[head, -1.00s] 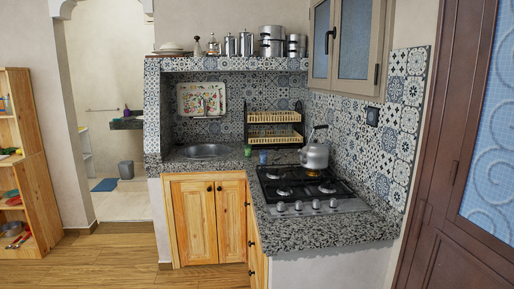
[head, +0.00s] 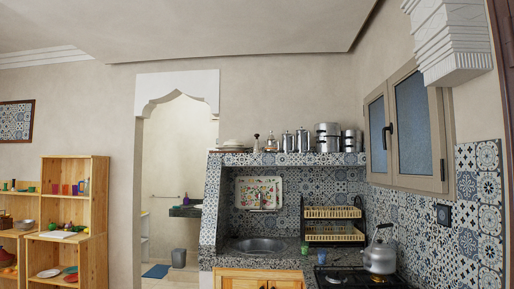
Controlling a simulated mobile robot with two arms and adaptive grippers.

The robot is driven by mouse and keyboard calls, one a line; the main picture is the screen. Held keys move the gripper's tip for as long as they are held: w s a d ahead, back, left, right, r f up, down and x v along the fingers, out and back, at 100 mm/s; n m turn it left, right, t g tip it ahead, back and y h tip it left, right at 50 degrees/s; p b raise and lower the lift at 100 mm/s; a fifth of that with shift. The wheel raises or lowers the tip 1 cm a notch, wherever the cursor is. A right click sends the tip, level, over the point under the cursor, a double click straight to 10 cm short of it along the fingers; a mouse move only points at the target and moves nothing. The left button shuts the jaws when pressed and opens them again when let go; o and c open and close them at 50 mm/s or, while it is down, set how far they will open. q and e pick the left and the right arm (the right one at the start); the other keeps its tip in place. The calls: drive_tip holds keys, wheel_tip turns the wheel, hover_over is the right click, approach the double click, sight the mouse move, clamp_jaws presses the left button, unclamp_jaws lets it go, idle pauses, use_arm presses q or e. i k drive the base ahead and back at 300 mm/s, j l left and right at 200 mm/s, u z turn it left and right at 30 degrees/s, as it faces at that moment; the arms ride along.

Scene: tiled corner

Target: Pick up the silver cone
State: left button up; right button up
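I cannot make out a silver cone for certain. A small pointed item (head: 256,143) stands on the high tiled shelf (head: 300,159) above the sink, left of the silver canisters. It is too small to tell whether it is the cone. Neither of my grippers shows in the head view.
A silver kettle (head: 380,257) stands on the stove (head: 345,277) at the lower right. A dish rack (head: 333,226) stands beside the sink (head: 257,245). Wooden shelves (head: 98,205) with small objects stand at the left. A doorway (head: 180,133) opens between.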

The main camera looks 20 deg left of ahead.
sight(256, 149)
drive_tip(key=i+j+u, duration=0.45)
drive_tip(key=i+j, duration=0.15)
drive_tip(key=i+j+u, duration=0.5)
drive_tip(key=i, duration=0.15)
drive_tip(key=i+u, duration=0.45)
drive_tip(key=i, duration=0.25)
drive_tip(key=i+l+u, duration=0.15)
drive_tip(key=i+u, duration=0.35)
drive_tip(key=i, duration=0.2)
drive_tip(key=i+z, duration=0.15)
drive_tip(key=i, duration=0.45)
drive_tip(key=i+j+z, duration=0.15)
drive_tip(key=i, duration=0.4)
drive_tip(key=i+j+z, duration=0.15)
drive_tip(key=i, duration=0.45)
